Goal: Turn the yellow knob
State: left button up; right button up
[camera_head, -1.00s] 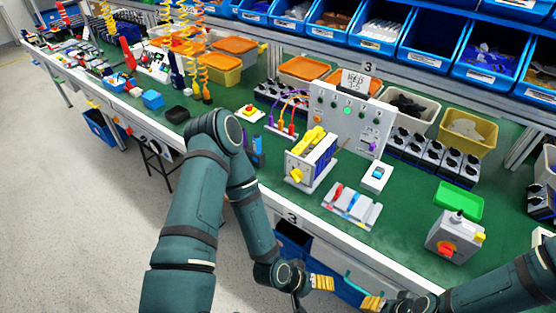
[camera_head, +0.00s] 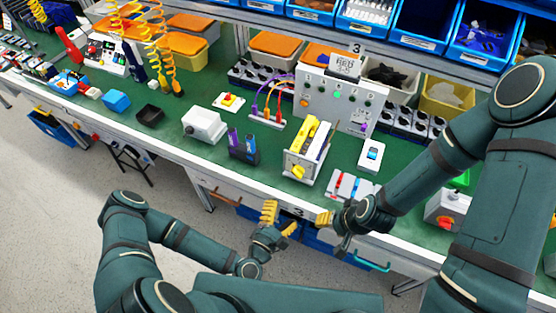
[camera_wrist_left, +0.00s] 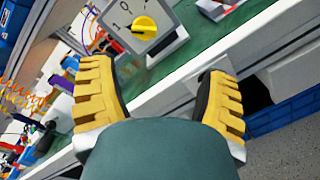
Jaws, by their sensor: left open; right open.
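The yellow knob (camera_head: 298,171) is on the lower front of a pale box (camera_head: 305,150) with yellow parts on top, near the bench's front edge. In the left wrist view the knob (camera_wrist_left: 144,28) sits on a grey face with "1" and "0" marks, beyond the gap between my fingers. My left gripper (camera_head: 279,219) is open and empty, below and in front of the bench edge, apart from the knob. It also shows in the left wrist view (camera_wrist_left: 157,72). My right gripper (camera_head: 332,226) is open, to the right of the left one, by the bench edge.
A white box (camera_head: 204,125) and dark blue blocks (camera_head: 243,145) stand left of the knob's box. A white switch (camera_head: 371,156) and a tray with red and blue parts (camera_head: 348,187) are right. A grey box with a red knob (camera_head: 445,213) is partly hidden by my right arm.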

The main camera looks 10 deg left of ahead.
aim_at(295, 175)
pick_arm(q)
jog(key=shift+n+t+y, duration=0.4)
jog(key=shift+n, duration=0.3)
jog(key=x, duration=0.4)
jog(key=a+p+x, duration=0.1)
jog(key=x, duration=0.4)
jog(key=r+x, duration=0.1)
jog(key=x, duration=0.4)
jog(key=shift+w+a, duration=0.15)
jog(key=shift+w, duration=0.05)
pick_arm(e)
jog(key=shift+w+a+r, duration=0.15)
jog(key=shift+r, duration=0.35)
jog(key=shift+w+a+r, duration=0.1)
jog(key=shift+a+r, duration=0.05)
jog(key=shift+r, duration=0.3)
pick_arm(q)
jog(key=c, duration=1.2)
